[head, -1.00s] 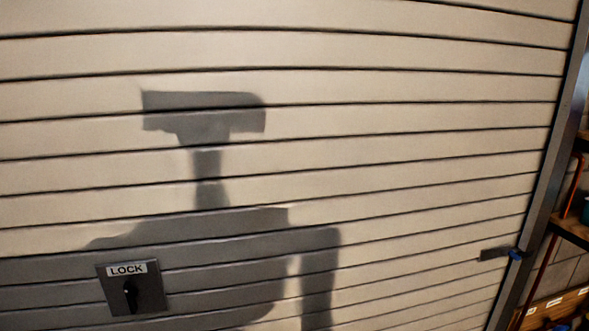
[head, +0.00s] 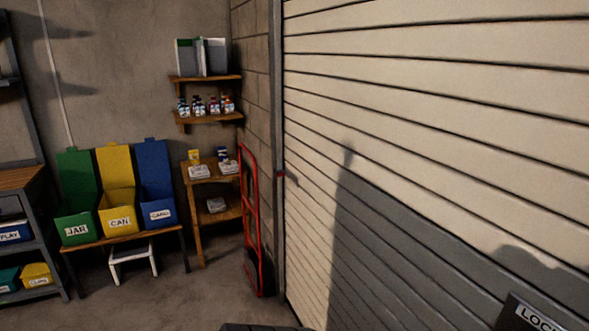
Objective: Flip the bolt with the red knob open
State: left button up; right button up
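The pale slatted roller door (head: 430,110) fills the right half of the head view. On its left edge, by the metal frame post, is a small dark bolt (head: 291,179) with a tiny red knob (head: 280,174) at its left end. It is too small to tell its exact position. Neither of my grippers is in view.
A dark LOCK plate (head: 530,316) is cut off at the bottom right. A red hand truck (head: 259,225) stands left of the door post, beside wooden shelves (head: 205,175). Green, yellow (head: 119,222) and blue bins stand on a bench further left. Floor in front is open.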

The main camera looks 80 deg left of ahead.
aim_at(283, 173)
jog(key=i+j+u, duration=0.6)
jog(key=i+u, duration=0.2)
jog(key=u, duration=2)
jog(key=i+u, duration=0.15)
jog(key=i+j, duration=0.45)
jog(key=i+j+z, duration=0.1)
jog(key=i+j, duration=0.8)
jog(key=j, duration=0.2)
jog(key=i+j+z, duration=0.1)
jog(key=i+j, duration=0.75)
jog(key=j, duration=0.3)
